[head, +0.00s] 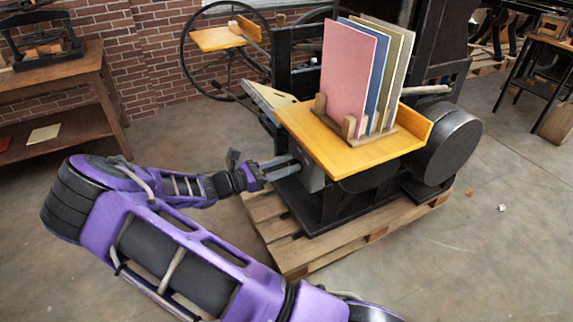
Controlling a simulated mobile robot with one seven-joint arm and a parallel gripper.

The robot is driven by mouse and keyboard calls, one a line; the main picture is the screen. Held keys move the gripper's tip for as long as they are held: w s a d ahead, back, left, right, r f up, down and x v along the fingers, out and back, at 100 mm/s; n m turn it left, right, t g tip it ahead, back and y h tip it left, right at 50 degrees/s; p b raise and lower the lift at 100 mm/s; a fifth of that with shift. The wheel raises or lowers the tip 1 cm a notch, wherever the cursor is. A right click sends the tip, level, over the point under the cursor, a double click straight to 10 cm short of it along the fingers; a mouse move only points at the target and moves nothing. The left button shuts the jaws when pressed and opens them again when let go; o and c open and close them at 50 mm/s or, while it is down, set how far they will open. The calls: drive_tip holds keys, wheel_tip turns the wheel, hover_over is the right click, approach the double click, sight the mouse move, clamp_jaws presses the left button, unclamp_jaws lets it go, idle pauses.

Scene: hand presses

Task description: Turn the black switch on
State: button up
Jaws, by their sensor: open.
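My gripper (284,167) reaches in from the left, and its two grey fingers point right. They are spread apart with nothing seen between them. The fingertips are at or very near a grey box (311,173) under the front left of the press's wooden shelf; I cannot tell whether they touch it. I cannot make out a black switch; a switch on this box would be small or hidden behind the fingers. The black press (350,204) stands behind the box.
The wooden shelf (398,156) overhangs the box and bears a rack of coloured boards (348,80). A wooden pallet (299,254) lies under the press. A wooden table (60,88) stands at the left. Open floor (485,255) lies at the right.

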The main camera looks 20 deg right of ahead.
clamp_jaws()
